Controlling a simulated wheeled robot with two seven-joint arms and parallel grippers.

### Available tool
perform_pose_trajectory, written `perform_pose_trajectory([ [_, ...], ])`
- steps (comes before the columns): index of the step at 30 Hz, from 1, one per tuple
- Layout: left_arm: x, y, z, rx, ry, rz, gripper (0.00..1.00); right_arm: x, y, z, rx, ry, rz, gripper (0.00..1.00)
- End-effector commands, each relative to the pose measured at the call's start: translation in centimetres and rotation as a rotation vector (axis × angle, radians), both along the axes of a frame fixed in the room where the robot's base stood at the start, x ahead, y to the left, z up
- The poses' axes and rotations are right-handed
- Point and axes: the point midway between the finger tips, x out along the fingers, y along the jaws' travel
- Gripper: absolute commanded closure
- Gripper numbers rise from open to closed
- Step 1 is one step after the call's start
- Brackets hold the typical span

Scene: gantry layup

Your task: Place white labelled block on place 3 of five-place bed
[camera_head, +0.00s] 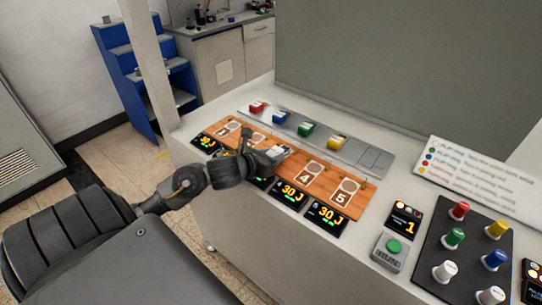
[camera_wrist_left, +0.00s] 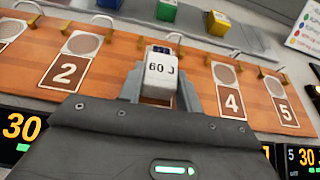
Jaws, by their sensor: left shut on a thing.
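The white labelled block (camera_wrist_left: 160,70), marked "60 J", is between the fingers of my left gripper (camera_wrist_left: 160,88), which is shut on it. In the head view the block (camera_head: 274,152) shows at the tip of my left gripper (camera_head: 268,156), over the middle of the orange five-place bed (camera_head: 291,172). In the wrist view the bed (camera_wrist_left: 118,62) shows places 2, 4 and 5, each with a round pad. The block and gripper cover place 3, between 2 and 4. I cannot tell whether the block touches the bed. My right gripper is not in view.
A grey rail behind the bed holds red (camera_head: 257,107), blue (camera_head: 280,117), green (camera_head: 306,128) and yellow (camera_head: 337,142) blocks. Displays line the bed's front. A green button box (camera_head: 390,252) and a dark panel of coloured knobs (camera_head: 462,250) stand to the right. Small metal hooks rise along the bed's back.

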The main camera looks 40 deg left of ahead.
Motion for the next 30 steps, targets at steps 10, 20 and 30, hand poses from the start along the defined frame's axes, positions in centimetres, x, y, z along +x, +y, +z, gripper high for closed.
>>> perform_pose_trajectory([
  [10,0.0,0.0,-0.3,0.001,0.0,0.0,0.53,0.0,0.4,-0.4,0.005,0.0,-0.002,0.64],
  [20,0.0,0.0,-0.2,0.001,0.001,0.0,0.44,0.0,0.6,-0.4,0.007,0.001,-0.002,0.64],
  [30,-3.8,-0.1,1.4,0.007,0.003,-0.004,0.44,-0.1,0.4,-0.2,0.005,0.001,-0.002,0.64],
])
